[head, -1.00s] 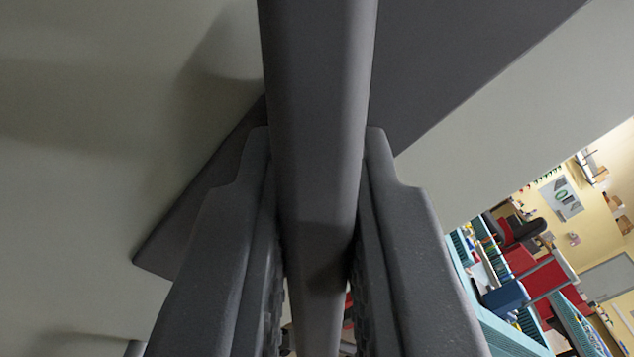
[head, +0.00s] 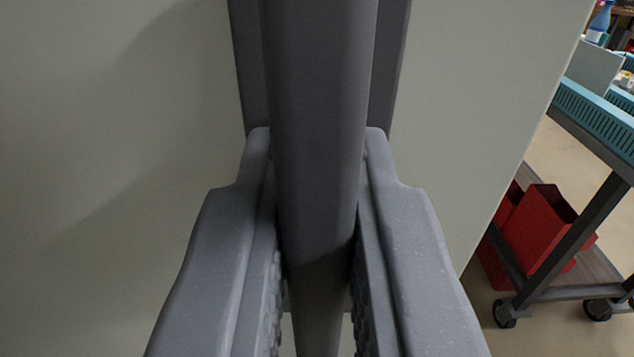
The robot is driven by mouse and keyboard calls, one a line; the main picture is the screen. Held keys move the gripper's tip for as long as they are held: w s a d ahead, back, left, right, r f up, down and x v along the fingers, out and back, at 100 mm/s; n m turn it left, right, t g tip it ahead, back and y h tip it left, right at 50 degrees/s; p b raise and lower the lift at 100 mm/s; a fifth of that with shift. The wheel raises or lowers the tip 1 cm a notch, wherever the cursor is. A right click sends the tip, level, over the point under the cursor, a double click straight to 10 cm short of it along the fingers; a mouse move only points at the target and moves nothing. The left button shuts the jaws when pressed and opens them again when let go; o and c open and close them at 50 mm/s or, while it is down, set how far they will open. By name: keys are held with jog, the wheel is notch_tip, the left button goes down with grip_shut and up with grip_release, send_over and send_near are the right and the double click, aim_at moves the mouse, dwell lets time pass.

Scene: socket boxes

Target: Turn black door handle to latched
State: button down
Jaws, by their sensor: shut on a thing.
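The black door handle (head: 318,110) runs down the middle of the head view as a dark grey bar. My gripper (head: 318,190) is shut on it, with one finger on each side of the bar. Behind the handle a dark plate (head: 387,70) shows on both sides, its long edges nearly in line with the handle in the picture. The pale grey-green door (head: 120,160) fills the left and middle of the view. The handle's lower end is partly hidden between my fingers.
The door's edge slants down the right side of the view. Beyond it stands a wheeled cart (head: 575,285) with a red bin (head: 540,232) on its low shelf. A teal perforated rail (head: 597,115) and a blue bottle (head: 599,22) are above. Open floor shows around the cart.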

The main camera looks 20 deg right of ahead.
jog(key=shift+a+f, duration=0.1)
jog(key=shift+a, duration=0.1)
dwell(0.3)
jog(key=c, duration=1.5)
grip_release()
jog(key=shift+o, duration=0.2)
jog(key=shift+d, duration=0.1)
jog(key=shift+s, duration=0.1)
